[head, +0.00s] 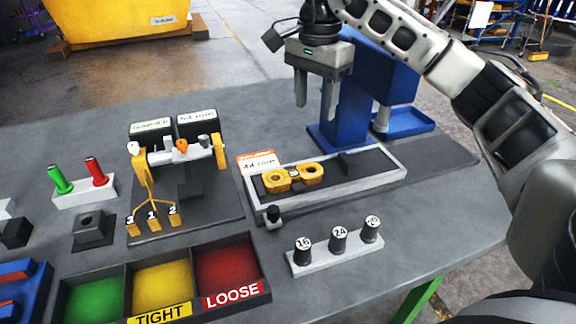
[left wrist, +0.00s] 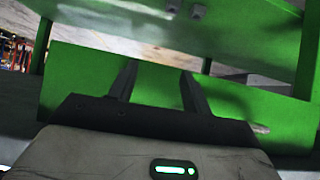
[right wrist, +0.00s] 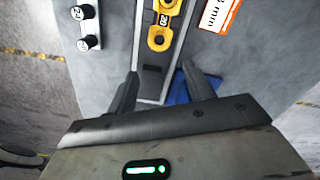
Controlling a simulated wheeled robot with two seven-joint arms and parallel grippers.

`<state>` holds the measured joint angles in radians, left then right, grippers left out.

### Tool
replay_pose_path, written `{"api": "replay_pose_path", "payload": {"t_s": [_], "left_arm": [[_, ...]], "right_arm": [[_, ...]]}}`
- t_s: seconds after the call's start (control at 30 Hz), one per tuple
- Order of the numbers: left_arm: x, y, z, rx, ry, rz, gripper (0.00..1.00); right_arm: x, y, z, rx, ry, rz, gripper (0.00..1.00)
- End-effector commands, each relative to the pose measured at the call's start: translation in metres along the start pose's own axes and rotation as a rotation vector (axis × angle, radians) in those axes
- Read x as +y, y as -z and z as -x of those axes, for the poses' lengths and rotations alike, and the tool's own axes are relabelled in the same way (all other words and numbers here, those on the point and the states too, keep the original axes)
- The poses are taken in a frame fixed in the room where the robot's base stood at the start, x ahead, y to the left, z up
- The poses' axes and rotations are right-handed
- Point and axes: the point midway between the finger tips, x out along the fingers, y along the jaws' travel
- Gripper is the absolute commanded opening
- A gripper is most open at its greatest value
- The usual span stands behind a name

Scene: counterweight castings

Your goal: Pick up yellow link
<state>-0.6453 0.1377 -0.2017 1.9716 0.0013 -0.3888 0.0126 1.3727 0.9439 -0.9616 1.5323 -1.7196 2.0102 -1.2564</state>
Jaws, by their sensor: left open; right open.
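The yellow link (head: 293,177) is a flat figure-eight piece with two holes. It lies in the dark bed of a light-framed tray (head: 335,192) at the centre of the table. It also shows at the top of the right wrist view (right wrist: 160,26), with a black number tag between its holes. My right gripper (head: 315,92) is open and empty, above and behind the link, near a blue stand. In the right wrist view its fingers (right wrist: 165,90) are apart. My left gripper (left wrist: 155,88) is open and empty, in front of green metalwork; it is out of the head view.
A blue stand (head: 345,105) rises behind the tray. A block with numbered black pegs (head: 338,245) stands in front. Green, yellow and red bins (head: 162,285) lie front left. A fixture with yellow hooks (head: 150,205) and a green and red plug holder (head: 85,190) stand left.

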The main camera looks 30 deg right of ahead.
Motion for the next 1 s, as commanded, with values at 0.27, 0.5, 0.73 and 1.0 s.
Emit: {"api": "replay_pose_path", "payload": {"t_s": [0.27,0.5,0.73,1.0], "left_arm": [[0.004,-0.019,-0.008,-0.019,-0.009,0.007,0.49],[0.007,-0.007,-0.004,0.000,-0.015,0.008,0.49],[0.006,-0.006,-0.001,-0.004,-0.014,0.004,0.49],[0.004,-0.007,0.001,-0.012,-0.009,0.001,0.49]], "right_arm": [[0.001,-0.002,-0.064,-0.003,-0.008,0.003,0.52],[0.001,-0.001,-0.095,-0.002,-0.004,0.002,0.52],[0.001,-0.002,-0.111,-0.003,-0.005,0.002,0.52],[0.001,-0.003,-0.148,-0.003,-0.003,0.002,0.52]]}}
